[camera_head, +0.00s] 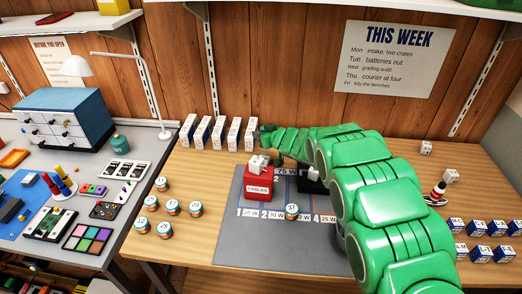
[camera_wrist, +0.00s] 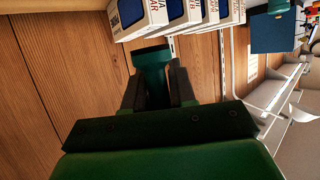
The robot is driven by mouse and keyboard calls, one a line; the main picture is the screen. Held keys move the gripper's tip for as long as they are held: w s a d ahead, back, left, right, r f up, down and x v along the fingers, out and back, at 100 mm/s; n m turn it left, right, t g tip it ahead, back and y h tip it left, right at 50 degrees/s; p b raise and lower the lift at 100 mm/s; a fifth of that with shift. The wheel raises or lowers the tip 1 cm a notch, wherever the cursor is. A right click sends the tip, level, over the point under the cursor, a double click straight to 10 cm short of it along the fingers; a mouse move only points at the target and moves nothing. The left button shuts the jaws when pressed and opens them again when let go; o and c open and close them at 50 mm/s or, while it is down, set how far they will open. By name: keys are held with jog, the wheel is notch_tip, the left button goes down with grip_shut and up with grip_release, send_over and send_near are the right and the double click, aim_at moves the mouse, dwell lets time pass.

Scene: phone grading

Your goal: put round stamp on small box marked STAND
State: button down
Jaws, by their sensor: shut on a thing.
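My gripper (camera_wrist: 157,78) is shut on a teal-green piece (camera_wrist: 152,54), held between its dark fingers in the wrist view. Only part of this piece shows, and I cannot tell for sure that it is the round stamp. In the head view my gripper (camera_head: 268,136) is at the back of the wooden table, close to the right end of a row of white boxes (camera_head: 220,134). Several small white-and-blue boxes (camera_head: 479,254) stand at the right, their labels too small to read surely. I cannot make out which box is marked STAND.
A red box marked CABLES (camera_head: 260,190) stands on the grey mat (camera_head: 238,208), with a white thing (camera_head: 258,164) on top. Several round tins (camera_head: 165,229) stand left of the mat. A red-and-white striped piece (camera_head: 437,192) and small white cubes (camera_head: 426,147) are at the right.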

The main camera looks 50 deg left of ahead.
jog(key=shift+f, duration=3.85)
jog(key=shift+f, duration=0.15)
jog(key=c, duration=0.9)
grip_release()
jog(key=shift+d+r, duration=0.1)
jog(key=shift+r, duration=0.1)
jog(key=v, duration=1.1)
jog(key=shift+d, duration=0.4)
jog(key=shift+r, duration=0.1)
